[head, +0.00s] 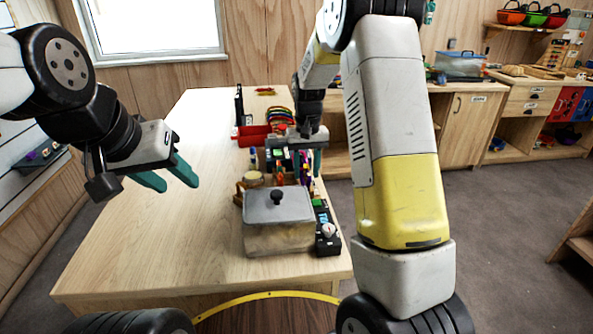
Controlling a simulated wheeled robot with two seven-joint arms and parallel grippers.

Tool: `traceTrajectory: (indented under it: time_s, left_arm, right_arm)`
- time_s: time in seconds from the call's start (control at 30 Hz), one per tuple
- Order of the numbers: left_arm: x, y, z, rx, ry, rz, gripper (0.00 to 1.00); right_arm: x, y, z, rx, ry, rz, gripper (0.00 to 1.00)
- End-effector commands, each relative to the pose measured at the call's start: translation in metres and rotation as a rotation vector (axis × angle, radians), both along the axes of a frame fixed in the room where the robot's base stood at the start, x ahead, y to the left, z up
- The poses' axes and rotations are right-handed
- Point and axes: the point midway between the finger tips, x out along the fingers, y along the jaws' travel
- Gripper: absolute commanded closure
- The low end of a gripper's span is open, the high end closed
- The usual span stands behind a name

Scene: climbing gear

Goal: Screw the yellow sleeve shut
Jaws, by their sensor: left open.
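My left gripper (174,183) is open and empty, with its teal fingers above the left part of the wooden table (165,225). My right gripper (296,160) reaches down over a cluster of small coloured climbing gear (284,168) on the right side of the table. One teal finger shows at its right; the space between its fingers is cluttered, so I cannot tell whether it holds anything. I cannot make out a yellow sleeve; it may be hidden or too small among the gear.
A lidded box (279,238) with a black knob stands at the table's near right, in front of the gear. A black device (327,232) lies beside it. A red container (252,135) and coloured loops (279,117) are farther back. The table's left half is clear.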

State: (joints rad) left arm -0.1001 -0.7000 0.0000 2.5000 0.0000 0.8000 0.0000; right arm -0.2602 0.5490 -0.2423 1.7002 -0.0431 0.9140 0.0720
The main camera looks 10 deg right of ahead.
Motion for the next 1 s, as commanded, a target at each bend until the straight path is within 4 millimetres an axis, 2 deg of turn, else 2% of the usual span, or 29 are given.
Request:
traceTrajectory:
  time_s: [1.0]
  left_arm:
    - [0.000,0.000,0.000,0.000,0.000,0.000,0.56]
  right_arm:
    - [0.000,-0.015,0.002,0.000,0.000,0.000,0.60]
